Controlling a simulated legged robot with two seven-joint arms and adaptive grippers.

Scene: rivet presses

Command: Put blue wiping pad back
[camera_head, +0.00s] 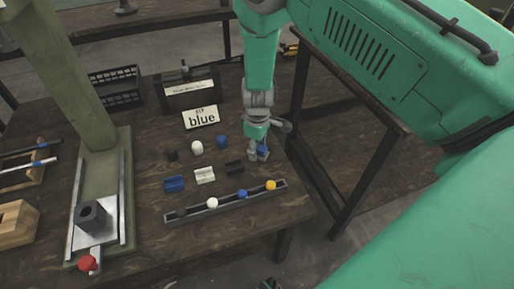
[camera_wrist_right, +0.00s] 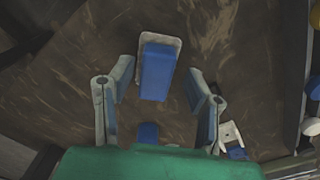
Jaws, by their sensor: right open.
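The blue wiping pad (camera_wrist_right: 157,70), a blue block on a pale base, lies on the dark table in the right wrist view. In the head view, blue (camera_head: 262,150) shows at the fingers of my right gripper (camera_head: 258,151), which partly hide it. In the wrist view my right gripper is open, with its fingers apart and the pad ahead between their tips. I cannot tell whether a finger touches it. A second blue piece (camera_wrist_right: 148,133) shows nearer the palm, partly hidden. My left gripper is not in view.
A "blue" sign (camera_head: 201,117) stands behind several small black, white and blue pieces. A grey rail (camera_head: 227,204) with colored balls lies in front. The press (camera_head: 98,205) with a red knob stands left. The table's right edge is close to my right gripper.

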